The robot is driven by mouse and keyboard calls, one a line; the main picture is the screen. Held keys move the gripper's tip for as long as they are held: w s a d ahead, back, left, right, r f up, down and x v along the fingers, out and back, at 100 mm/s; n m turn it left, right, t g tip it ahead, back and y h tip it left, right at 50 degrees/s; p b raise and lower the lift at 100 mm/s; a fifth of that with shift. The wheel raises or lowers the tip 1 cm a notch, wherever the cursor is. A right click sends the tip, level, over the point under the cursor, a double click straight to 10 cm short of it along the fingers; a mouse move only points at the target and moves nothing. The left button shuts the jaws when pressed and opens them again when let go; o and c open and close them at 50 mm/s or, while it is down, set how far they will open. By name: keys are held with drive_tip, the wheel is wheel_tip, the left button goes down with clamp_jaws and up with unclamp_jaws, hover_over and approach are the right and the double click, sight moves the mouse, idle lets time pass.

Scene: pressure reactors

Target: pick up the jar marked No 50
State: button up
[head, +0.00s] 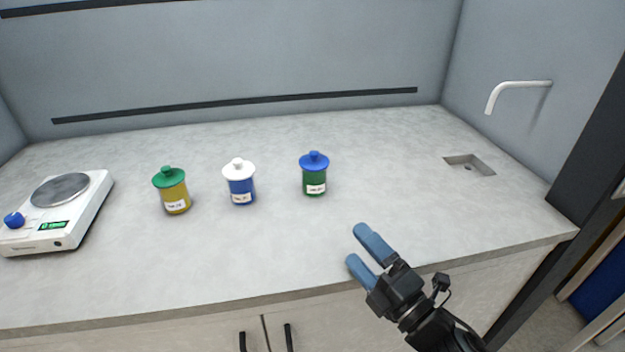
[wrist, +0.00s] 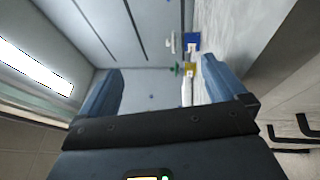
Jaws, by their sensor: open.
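Three lidded jars stand upright in a row on the counter. The left one is a yellow jar with a green lid (head: 174,192), the middle a blue jar with a white lid (head: 240,183), the right a green jar with a blue lid (head: 314,175). Each has a white label, too small to read surely, so I cannot tell which is No 50. My gripper (head: 357,246) is open and empty over the counter's front edge, apart from the jars, nearest the green one. The wrist view shows the blue jar (wrist: 192,42) and yellow jar (wrist: 191,70) sideways; the green jar is not visible there.
A white scale (head: 58,210) with a round pan and blue knob stands at the left. A small sink (head: 469,166) and a white tap (head: 517,86) are at the right. Counter space (head: 390,160) between the green jar and sink is clear. Walls enclose the back and sides.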

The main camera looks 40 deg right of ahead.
sight(314, 173)
drive_tip(key=w+d+n, duration=0.5)
drive_tip(key=w+d+n+p, duration=0.1)
drive_tip(key=w+d+n, duration=0.1)
drive_tip(key=w+d, duration=0.1)
drive_tip(key=shift+w+r+n, duration=0.2)
drive_tip(key=shift+r+n, duration=0.15)
drive_tip(key=shift+n, duration=0.05)
drive_tip(key=w+d+f+n, duration=0.1)
drive_tip(key=w+n, duration=0.2)
drive_tip(key=w+d+f+n+g, duration=0.1)
drive_tip(key=w+n, duration=0.1)
drive_tip(key=n, duration=0.1)
drive_tip(key=w+d+f+n, duration=0.1)
drive_tip(key=w+d+n, duration=0.1)
drive_tip(key=w+n, duration=0.1)
drive_tip(key=shift+w+g+y+p, duration=0.3)
drive_tip(key=shift+g+p, duration=0.05)
drive_tip(key=shift+g, duration=0.05)
drive_tip(key=shift+w+d+r+p, duration=0.1)
drive_tip(key=shift+w+d+p, duration=0.1)
drive_tip(key=shift+w, duration=1.75)
drive_tip(key=shift+w+d+r+p, duration=0.1)
drive_tip(key=shift+w+d, duration=0.05)
drive_tip(key=shift+w, duration=1.75)
drive_tip(key=shift+c, duration=0.4)
drive_tip(key=c, duration=1)
drive_tip(key=shift+c, duration=0.7)
drive_tip(key=shift+r, duration=0.1)
